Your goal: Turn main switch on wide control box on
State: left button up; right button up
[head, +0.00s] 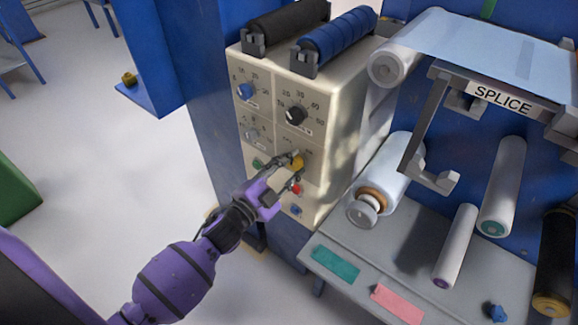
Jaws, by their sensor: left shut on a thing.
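The wide control box (327,139) is cream coloured and fixed to a blue post, with its knob panel facing me. Which way the knob points is too small to tell. A blue knob (245,91), a black knob (295,115) and a grey knob (251,134) are above it. My right gripper is out of view.
A red button (296,189) and a blue button (296,210) are just below my fingers. Black and blue rollers (335,40) lie on top of the box. A grey shelf (345,257) with white rollers stands to the right. Open floor (80,140) lies to the left.

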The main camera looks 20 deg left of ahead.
pick_arm(q)
jog(key=m, duration=0.5)
jog(key=shift+s+d+f, duration=0.1)
jog(key=shift+f, duration=0.25)
jog(key=shift+f+m, duration=0.1)
jog(key=shift+m, duration=0.3)
jog(key=o, duration=1.1)
jog(key=shift+r, duration=0.2)
jog(key=v, duration=1.2)
